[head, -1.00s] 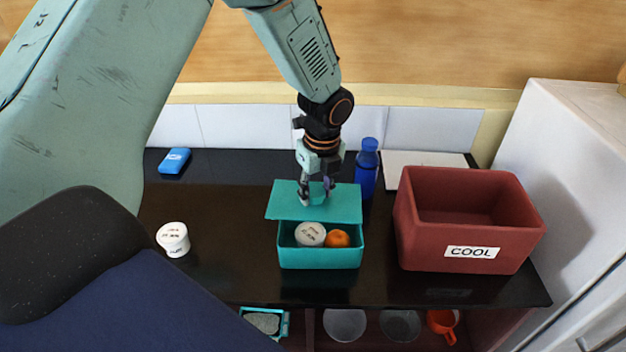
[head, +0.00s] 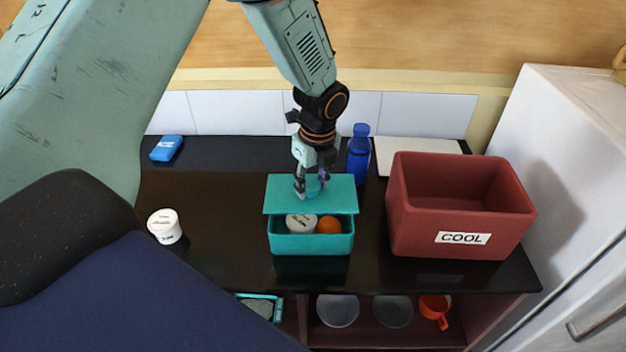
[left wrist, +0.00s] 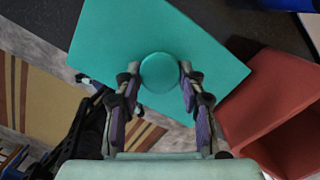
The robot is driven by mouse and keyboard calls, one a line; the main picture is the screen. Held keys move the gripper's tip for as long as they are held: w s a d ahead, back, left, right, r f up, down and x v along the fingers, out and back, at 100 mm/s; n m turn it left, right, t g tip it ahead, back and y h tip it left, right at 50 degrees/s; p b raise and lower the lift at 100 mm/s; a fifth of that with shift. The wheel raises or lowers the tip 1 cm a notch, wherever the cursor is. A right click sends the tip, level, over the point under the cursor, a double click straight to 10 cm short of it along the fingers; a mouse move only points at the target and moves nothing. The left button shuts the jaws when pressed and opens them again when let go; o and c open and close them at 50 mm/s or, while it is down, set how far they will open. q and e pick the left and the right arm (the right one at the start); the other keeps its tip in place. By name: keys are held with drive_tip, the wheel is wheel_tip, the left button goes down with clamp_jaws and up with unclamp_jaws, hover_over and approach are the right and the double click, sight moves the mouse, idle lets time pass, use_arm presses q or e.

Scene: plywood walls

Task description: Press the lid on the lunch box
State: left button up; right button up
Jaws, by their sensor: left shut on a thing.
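The teal lid (head: 335,193) is held level over the back part of the teal lunch box (head: 311,245). The box's front part is uncovered. A white tub (head: 301,223) and an orange fruit (head: 329,225) show inside. My left gripper (head: 312,187) is shut on the lid's round knob. In the left wrist view, both fingers (left wrist: 160,80) flank the knob (left wrist: 160,70) on the lid (left wrist: 210,60); the lid hides the box there. Whether the lid touches the box's back rim is hidden. My right gripper is not in view.
A red bin (head: 465,210) marked COOL stands right of the box. A blue bottle (head: 359,155) stands close behind the lid's right corner. A white tub (head: 164,226) and a blue pack (head: 166,148) are at left. The dark counter (head: 220,220) left of the box is clear.

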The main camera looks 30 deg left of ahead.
sight(312, 199)
use_arm(q)
drive_tip(key=shift+s+d+f, duration=0.15)
drive_tip(key=shift+f, duration=0.55)
drive_tip(key=shift+f+b, duration=0.45)
drive_tip(key=shift+a+f, duration=0.2)
drive_tip(key=shift+f, duration=0.3)
drive_tip(key=shift+d+f+b, duration=0.15)
drive_tip(key=shift+f+b, duration=0.4)
drive_tip(key=shift+f, duration=0.85)
drive_tip(key=shift+c, duration=0.2)
drive_tip(key=shift+f, duration=0.2)
